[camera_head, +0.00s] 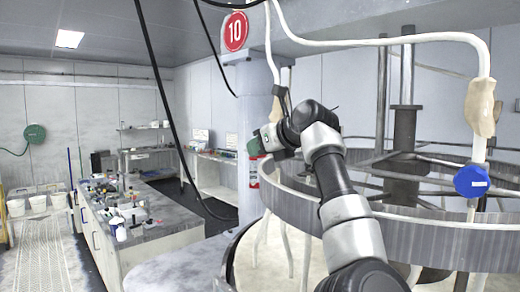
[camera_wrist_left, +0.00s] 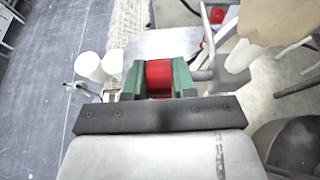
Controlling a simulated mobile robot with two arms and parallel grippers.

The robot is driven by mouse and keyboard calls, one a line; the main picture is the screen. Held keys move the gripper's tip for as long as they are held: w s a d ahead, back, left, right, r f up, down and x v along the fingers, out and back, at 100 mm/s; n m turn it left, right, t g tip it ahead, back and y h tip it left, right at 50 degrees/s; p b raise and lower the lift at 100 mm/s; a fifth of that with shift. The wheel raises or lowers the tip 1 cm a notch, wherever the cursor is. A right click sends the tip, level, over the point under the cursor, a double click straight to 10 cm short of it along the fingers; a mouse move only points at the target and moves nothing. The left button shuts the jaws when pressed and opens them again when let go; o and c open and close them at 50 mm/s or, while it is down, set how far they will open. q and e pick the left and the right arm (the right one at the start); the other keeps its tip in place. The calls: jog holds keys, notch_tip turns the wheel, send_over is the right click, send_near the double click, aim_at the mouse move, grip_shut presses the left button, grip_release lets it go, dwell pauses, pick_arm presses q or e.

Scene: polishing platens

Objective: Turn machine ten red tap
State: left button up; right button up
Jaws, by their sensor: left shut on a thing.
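The red round sign with a white 10 (camera_head: 235,32) is on the grey column in the head view. My left gripper (camera_head: 257,145), with green fingers, is beside that column below the sign. In the left wrist view the red tap (camera_wrist_left: 158,78) sits between the green fingers, which are shut on it. A grey pipe runs off to the right of the tap. In the head view the tap is hidden behind my gripper and wrist. My right gripper is in neither view.
A large round metal machine rim (camera_head: 430,235) lies right of and below my arm. A cluttered bench (camera_head: 150,235) stands at left. Black cables hang near the column.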

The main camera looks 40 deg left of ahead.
pick_arm(q)
jog(key=o, duration=0.9)
jog(key=shift+d, duration=0.1)
jog(key=shift+b+v, duration=1.05)
jog(key=shift+v, duration=4.35)
